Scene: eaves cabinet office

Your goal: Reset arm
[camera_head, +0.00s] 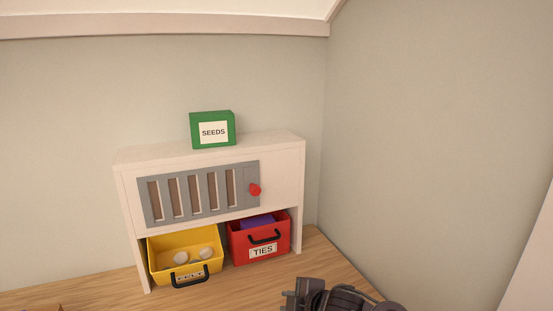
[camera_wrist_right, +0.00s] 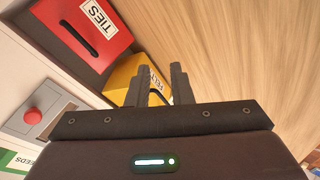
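My right gripper (camera_head: 300,292) is at the bottom of the head view, in front of and to the right of the cabinet. In the right wrist view its two fingers (camera_wrist_right: 158,68) stand apart with nothing held between them. The yellow bin's handle shows behind the gap, and I cannot tell its distance. My left gripper is not in view.
A white cabinet (camera_head: 210,151) with a grey slatted door (camera_head: 164,200) and red knob (camera_head: 255,190) stands against the wall. A green SEEDS box (camera_head: 212,117) sits on top. Below are a yellow bin (camera_head: 184,243) and red TIES bin (camera_head: 279,231). Wood surface (camera_head: 310,262) is clear at right.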

